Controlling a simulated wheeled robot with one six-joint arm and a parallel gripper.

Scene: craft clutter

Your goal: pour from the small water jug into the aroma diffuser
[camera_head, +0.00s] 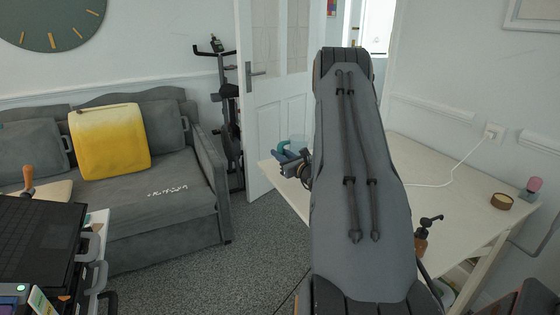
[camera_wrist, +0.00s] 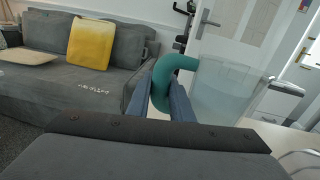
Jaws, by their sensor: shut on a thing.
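The small water jug (camera_wrist: 222,92) is a clear, pale-tinted vessel with a thick teal handle (camera_wrist: 136,94). My gripper (camera_wrist: 162,98) is shut on that handle, its two blue fingers on either side of it. In the head view the jug (camera_head: 298,143) is small and partly hidden, and my gripper (camera_head: 291,163) shows at the left end of the white table. The jug appears roughly upright; I cannot make out a water level. I cannot pick out the aroma diffuser for certain; my arm hides much of the table.
The white table (camera_head: 448,165) has a round brown tub (camera_head: 502,201), a small pink-topped item (camera_head: 534,184) and a pump bottle (camera_head: 425,236). A white cable (camera_head: 455,170) runs to the wall socket. A grey sofa (camera_head: 170,200) and a white door (camera_head: 283,100) stand behind.

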